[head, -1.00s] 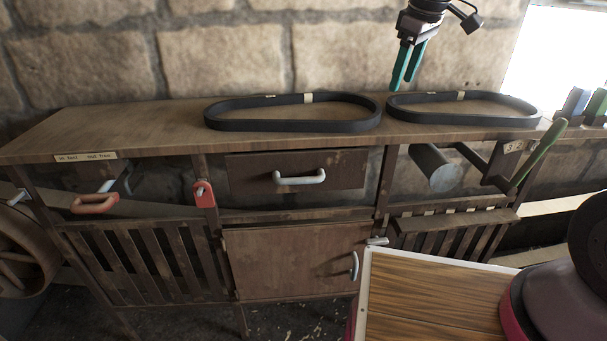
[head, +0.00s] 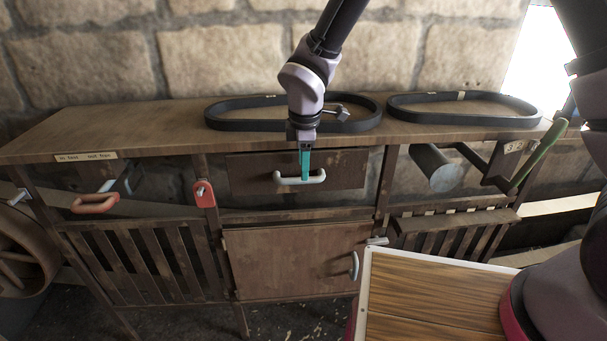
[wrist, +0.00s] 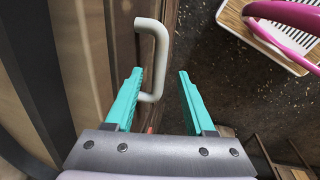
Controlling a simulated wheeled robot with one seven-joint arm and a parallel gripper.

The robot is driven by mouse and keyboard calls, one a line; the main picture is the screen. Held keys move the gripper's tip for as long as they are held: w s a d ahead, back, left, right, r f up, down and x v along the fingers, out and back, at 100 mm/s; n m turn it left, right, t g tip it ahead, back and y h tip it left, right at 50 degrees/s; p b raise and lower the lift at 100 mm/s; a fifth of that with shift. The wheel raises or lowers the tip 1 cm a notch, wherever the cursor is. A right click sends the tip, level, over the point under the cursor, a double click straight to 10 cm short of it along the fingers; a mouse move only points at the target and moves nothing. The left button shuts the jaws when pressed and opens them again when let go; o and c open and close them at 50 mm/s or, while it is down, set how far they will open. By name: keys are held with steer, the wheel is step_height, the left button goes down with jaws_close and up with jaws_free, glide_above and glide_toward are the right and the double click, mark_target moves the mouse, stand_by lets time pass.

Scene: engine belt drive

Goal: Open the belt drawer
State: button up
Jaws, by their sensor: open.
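The belt drawer (head: 245,176) is a dark wooden drawer in the middle of the workbench, and it looks shut. Its pale curved handle (head: 315,178) is on the front face. My gripper (head: 305,180), with teal fingers, points down at the handle. In the wrist view my gripper (wrist: 158,92) is open, with one finger on either side of the lower end of the handle (wrist: 158,45). I cannot tell whether a finger touches it. The arm hides part of the drawer's top edge.
Two black belts (head: 240,124) (head: 465,121) lie on the bench top (head: 120,130). A cabinet door (head: 290,265) is below the drawer. A red-orange handle (head: 95,204) and a red tag (head: 204,194) are left of it. A grey cylinder (head: 435,167) sticks out to the right.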

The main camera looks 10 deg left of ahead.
steer(key=shift+w+a+f, duration=0.1)
steer(key=shift+w+f, duration=0.1)
steer(key=shift+f, duration=0.75)
steer(key=shift+w+f, duration=0.15)
steer(key=shift+f, duration=0.8)
jaws_close()
steer(key=shift+r, duration=0.1)
